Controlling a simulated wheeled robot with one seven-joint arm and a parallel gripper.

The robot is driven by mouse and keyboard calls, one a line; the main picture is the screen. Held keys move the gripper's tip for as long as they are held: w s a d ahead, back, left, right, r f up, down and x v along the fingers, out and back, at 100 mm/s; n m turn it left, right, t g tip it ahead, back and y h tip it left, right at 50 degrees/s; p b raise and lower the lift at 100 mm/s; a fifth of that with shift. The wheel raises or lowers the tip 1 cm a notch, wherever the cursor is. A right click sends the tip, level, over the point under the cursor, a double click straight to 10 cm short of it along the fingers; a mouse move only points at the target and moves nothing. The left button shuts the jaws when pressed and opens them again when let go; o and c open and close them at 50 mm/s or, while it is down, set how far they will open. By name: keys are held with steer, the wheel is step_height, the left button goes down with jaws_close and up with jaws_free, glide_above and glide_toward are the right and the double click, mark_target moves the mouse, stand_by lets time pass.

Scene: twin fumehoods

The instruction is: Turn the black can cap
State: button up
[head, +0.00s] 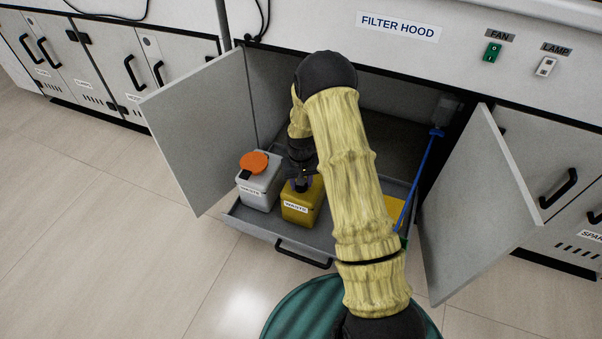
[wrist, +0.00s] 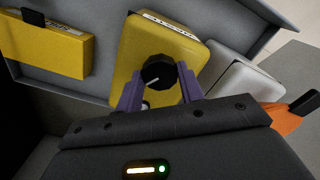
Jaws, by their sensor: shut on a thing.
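The yellow can (head: 301,206) with a white label stands in the pulled-out grey drawer, and it also shows in the wrist view (wrist: 127,50). Its round black cap (wrist: 157,71) has a white mark at its lower edge. My gripper (wrist: 159,82) reaches down over the can, with one purple finger on each side of the cap, shut on it. The cap still sits on the can. In the head view my gripper (head: 302,184) hides the cap.
Another yellow container (head: 394,206) is to the right, partly behind my arm. A blue tube (head: 410,190) runs down there. Open cabinet doors (head: 195,125) (head: 475,215) flank the drawer (head: 262,231).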

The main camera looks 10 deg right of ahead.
steer(key=m+p, duration=0.3)
steer(key=p, duration=0.1)
steer(key=m+p, duration=0.1)
steer(key=m, duration=0.1)
steer(key=shift+r+m+p, duration=0.25)
steer(key=shift+m+p, duration=0.05)
steer(key=shift+p, duration=0.1)
steer(key=m+p, duration=0.3)
steer(key=m, duration=0.2)
steer(key=shift+f+p, duration=0.2)
steer(key=shift+p, duration=0.15)
steer(key=o, duration=1)
step_height(320, 180, up, 17)
steer(key=p, duration=0.5)
steer(key=shift+r+p, duration=0.15)
steer(key=shift+p, duration=0.25)
